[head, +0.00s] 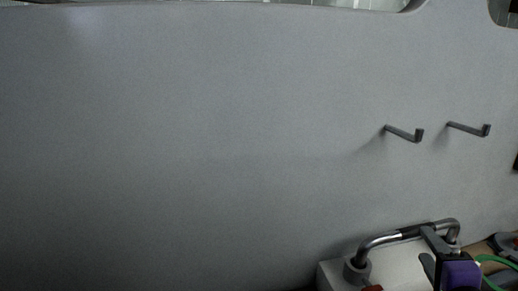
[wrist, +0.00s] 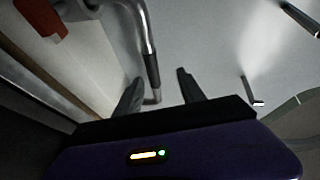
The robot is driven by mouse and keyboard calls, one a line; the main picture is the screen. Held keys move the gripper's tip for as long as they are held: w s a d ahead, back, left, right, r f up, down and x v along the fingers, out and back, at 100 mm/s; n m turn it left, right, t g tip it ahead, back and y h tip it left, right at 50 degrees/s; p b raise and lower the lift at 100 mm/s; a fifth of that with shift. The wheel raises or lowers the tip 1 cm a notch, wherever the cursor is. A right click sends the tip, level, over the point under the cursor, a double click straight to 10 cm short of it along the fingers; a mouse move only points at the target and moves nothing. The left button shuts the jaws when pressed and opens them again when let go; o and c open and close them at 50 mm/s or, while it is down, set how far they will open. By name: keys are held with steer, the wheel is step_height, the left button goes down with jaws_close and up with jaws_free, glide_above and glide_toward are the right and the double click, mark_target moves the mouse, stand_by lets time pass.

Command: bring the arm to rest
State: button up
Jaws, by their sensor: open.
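My gripper (head: 430,248) is at the bottom right of the head view, with a purple body and dark fingers. It is close to a bent metal tube (head: 386,240) that rises from a pale block (head: 333,274). In the wrist view, the two dark fingers of my gripper (wrist: 160,77) stand apart. The metal tube (wrist: 148,45) runs down toward the gap between them, with a dark sleeve on part of it. I cannot tell whether the fingers touch the tube. Most of my arm is out of view.
A large grey wall (head: 200,140) fills the head view. Two dark hooks (head: 404,134) (head: 468,128) stick out of it at the right. A red piece (wrist: 42,17) is near the block. A green cable (head: 495,260) lies at the lower right.

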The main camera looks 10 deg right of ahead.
steer(key=s+a+f+n+t+y, duration=0.2)
steer(key=s+a+f+n+t, duration=0.15)
steer(key=s+a+n, duration=0.95)
steer(key=s+a+f+n+g+y+p, duration=0.1)
steer(key=s+a+f+n+g+y, duration=0.1)
steer(key=s, duration=0.7)
steer(key=s+a+f+n+g+y+p, duration=0.1)
steer(key=s+a+f+n+y, duration=0.1)
steer(key=s+a+f+n, duration=0.3)
steer(key=s+f, duration=0.2)
steer(key=s, duration=0.2)
steer(key=shift+s+f+n+g+y, duration=0.3)
steer(key=shift+s+g, duration=0.05)
steer(key=shift+a, duration=0.1)
stand_by(0.5)
